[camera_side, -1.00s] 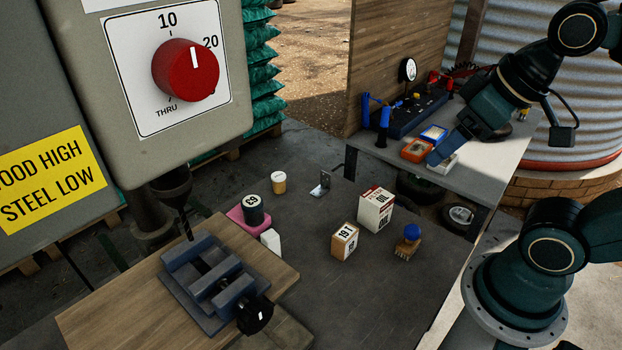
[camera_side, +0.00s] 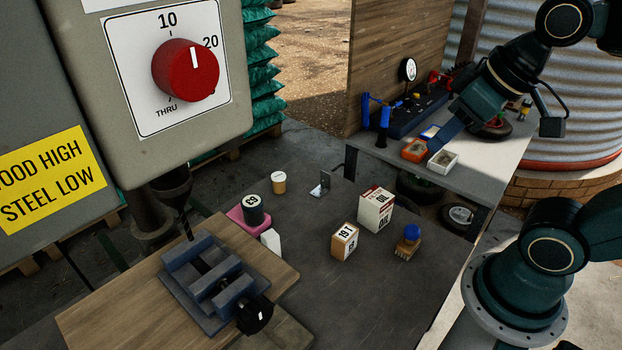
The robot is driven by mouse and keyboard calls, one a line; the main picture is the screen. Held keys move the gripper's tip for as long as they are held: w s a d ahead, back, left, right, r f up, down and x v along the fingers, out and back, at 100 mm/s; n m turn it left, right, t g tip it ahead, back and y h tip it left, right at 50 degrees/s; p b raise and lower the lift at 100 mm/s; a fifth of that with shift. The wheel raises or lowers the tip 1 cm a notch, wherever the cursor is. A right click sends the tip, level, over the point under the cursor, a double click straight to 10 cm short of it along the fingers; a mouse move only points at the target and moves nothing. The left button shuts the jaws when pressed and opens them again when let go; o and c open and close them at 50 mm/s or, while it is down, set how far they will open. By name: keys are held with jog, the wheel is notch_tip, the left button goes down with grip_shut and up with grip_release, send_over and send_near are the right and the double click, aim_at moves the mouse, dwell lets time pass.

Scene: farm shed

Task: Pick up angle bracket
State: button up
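One leg stands up and the other seems to lie flat. My gripper (camera_side: 436,147) is at the upper right, over or in front of the side bench with the small trays, well apart from the bracket. Its blue finger points down and left. Only one finger shows clearly, so its opening cannot be told. I see nothing held in it.
A vise (camera_side: 216,281) sits front left. The table's front middle is clear.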

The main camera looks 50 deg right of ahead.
jog(key=w+d+f+g, duration=0.15)
jog(key=w+d, duration=0.25)
jog(key=w, duration=0.7)
jog(key=w+d+f+g, duration=0.1)
jog(key=w+d+f, duration=0.15)
jog(key=w, duration=0.85)
jog(key=w+d+f, duration=0.6)
jog(key=f, duration=0.4)
jog(key=w+d+f+g, duration=0.1)
jog(key=w+d+f, duration=0.5)
jog(key=f, duration=0.4)
jog(key=shift+w+d, duration=0.15)
jog(key=shift+w, duration=0.45)
jog(key=shift+f, duration=0.1)
jog(key=shift+w+f, duration=0.2)
jog(key=shift+f, duration=1.2)
jog(key=shift+w+f, duration=0.25)
jog(key=shift+f, duration=1.1)
jog(key=shift+w+f, duration=0.2)
jog(key=shift+f, duration=1.2)
jog(key=shift+f, duration=0.15)
